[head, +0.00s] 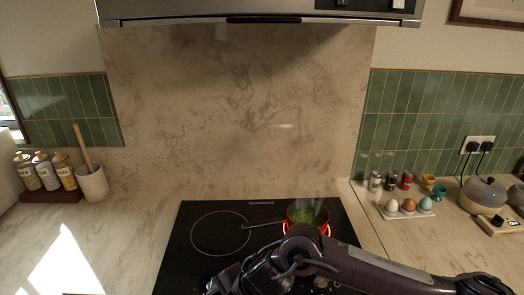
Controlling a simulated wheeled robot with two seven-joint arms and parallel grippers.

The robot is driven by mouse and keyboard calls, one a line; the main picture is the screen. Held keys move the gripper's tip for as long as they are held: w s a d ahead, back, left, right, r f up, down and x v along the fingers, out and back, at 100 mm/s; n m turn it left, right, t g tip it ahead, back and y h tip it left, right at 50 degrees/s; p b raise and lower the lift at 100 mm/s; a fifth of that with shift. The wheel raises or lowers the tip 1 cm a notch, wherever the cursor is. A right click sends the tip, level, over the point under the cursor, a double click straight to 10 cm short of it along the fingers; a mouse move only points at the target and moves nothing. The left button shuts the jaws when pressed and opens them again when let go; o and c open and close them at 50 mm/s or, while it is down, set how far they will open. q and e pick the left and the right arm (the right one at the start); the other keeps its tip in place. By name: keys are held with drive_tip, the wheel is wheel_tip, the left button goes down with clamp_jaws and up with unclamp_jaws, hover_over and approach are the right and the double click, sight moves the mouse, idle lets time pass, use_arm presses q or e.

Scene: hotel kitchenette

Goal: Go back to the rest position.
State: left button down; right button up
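My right arm (370,268) comes in from the lower right and crosses in front of the black induction hob (190,262). It bends near the pan and runs down to the bottom edge, where the picture cuts it off. I cannot see the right gripper's fingers. My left arm and gripper are out of the picture. My arm hides the front right of the hob.
On the left are a utensil crock (93,184) and several jars (46,172) on a dark stand. A range hood (262,9) hangs above. The left counter is mostly clear.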

drive_tip(key=s+a+r+m+t+y, duration=0.2)
drive_tip(key=a+r+m+t+y, duration=0.15)
drive_tip(key=a+r, duration=0.25)
drive_tip(key=d+f+m+t+h, duration=0.25)
drive_tip(key=d+m+h, duration=0.45)
drive_tip(key=d+m, duration=1.1)
drive_tip(key=s+d+f+m+g+h, duration=0.1)
drive_tip(key=s+d+f+g, duration=0.15)
drive_tip(key=s+d, duration=0.4)
drive_tip(key=s+d+f+m+g+h, duration=0.2)
drive_tip(key=s+d+f, duration=0.15)
drive_tip(key=d, duration=0.65)
wheel_tip(320, 180, down, 31)
drive_tip(key=s+g, duration=0.1)
drive_tip(key=s, duration=0.1)
drive_tip(key=s+d+f+g+b, duration=0.1)
drive_tip(key=s+d+f, duration=0.2)
drive_tip(key=s+f, duration=1.5)
drive_tip(key=shift+s+f+b, duration=0.2)
drive_tip(key=shift+s+b, duration=0.1)
drive_tip(key=shift+s, duration=0.7)
